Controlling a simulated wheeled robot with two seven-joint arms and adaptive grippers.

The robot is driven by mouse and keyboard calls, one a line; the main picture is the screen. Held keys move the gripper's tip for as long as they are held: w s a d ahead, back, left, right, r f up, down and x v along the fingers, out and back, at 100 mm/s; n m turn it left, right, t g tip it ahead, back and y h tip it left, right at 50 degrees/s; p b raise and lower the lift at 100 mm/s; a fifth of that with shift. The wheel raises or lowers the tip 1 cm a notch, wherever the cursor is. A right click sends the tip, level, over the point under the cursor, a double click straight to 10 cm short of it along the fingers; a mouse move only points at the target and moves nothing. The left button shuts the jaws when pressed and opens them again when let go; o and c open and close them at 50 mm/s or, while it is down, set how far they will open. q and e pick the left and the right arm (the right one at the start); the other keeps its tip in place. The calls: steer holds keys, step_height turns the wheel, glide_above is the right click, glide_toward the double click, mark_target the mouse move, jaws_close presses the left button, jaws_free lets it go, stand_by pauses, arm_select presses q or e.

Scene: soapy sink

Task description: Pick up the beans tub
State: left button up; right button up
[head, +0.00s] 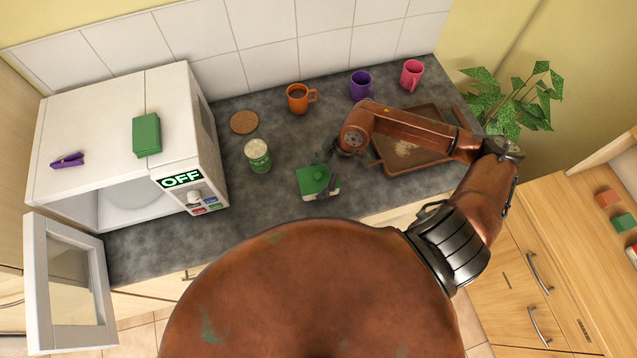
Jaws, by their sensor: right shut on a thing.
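A small white tub with a green lid (313,180) is at the front middle of the grey counter; I take it as the beans tub, though no label is readable. My right gripper (327,172) reaches it from the upper right and is shut on it, with its dark fingers at the tub's right side. The tub looks upright; I cannot tell whether it touches the counter. My left gripper is not in view.
A green-and-white container (258,157) stands left of the tub, near a round cork mat (244,122). Orange (298,98), purple (361,86) and pink (411,75) mugs stand behind. A brown tray (428,163) lies right, under my arm. The microwave (118,105) has its door (70,285) open.

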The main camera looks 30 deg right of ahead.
steer(key=s+d+r, duration=0.4)
steer(key=s+r, duration=0.5)
steer(key=s, duration=0.4)
steer(key=shift+s+r, duration=0.15)
steer(key=shift+r, duration=0.15)
steer(key=shift+d, duration=0.1)
